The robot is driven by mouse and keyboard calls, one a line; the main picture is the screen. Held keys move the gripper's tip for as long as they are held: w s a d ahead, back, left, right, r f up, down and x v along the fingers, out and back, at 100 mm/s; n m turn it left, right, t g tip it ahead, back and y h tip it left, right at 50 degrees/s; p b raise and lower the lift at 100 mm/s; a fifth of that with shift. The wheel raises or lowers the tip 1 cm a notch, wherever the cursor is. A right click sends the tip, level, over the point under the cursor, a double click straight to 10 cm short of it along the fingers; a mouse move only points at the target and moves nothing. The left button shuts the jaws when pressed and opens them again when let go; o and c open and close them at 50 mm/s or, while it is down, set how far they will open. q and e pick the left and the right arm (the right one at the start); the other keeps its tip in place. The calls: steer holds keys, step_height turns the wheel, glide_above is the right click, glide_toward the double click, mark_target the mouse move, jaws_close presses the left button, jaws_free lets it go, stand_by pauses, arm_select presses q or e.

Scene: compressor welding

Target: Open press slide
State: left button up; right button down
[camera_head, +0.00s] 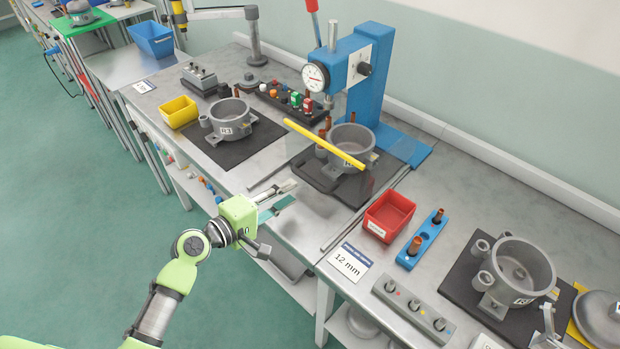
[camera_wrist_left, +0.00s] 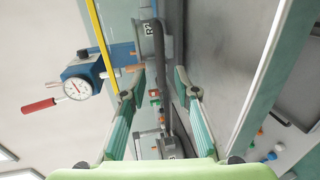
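The blue press (camera_head: 366,75) stands at the back of the middle bench, with a dial gauge (camera_head: 315,77) and a red lever. Its dark slide plate (camera_head: 317,176) lies under the ram side, with a grey housing (camera_head: 351,139) on it and a yellow bar (camera_head: 325,144) crossing in front of the housing. My left gripper (camera_head: 290,192) is open and empty, in front of and left of the slide, apart from it. In the left wrist view, the dark slide (camera_wrist_left: 166,70) shows edge-on beyond and between the open fingertips (camera_wrist_left: 163,94). My right gripper is not in view.
A second housing (camera_head: 230,117) on a dark mat and a yellow bin (camera_head: 179,111) sit left of the press. A red bin (camera_head: 389,216), blue holder (camera_head: 421,239) and another housing (camera_head: 518,268) are on the right bench. The bench front near the slide is clear.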

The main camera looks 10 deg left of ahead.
mark_target(308, 182)
arm_select(q)
steer(key=x, duration=0.9)
steer(key=shift+p, duration=0.3)
steer(key=shift+s+a, duration=0.1)
jaws_close()
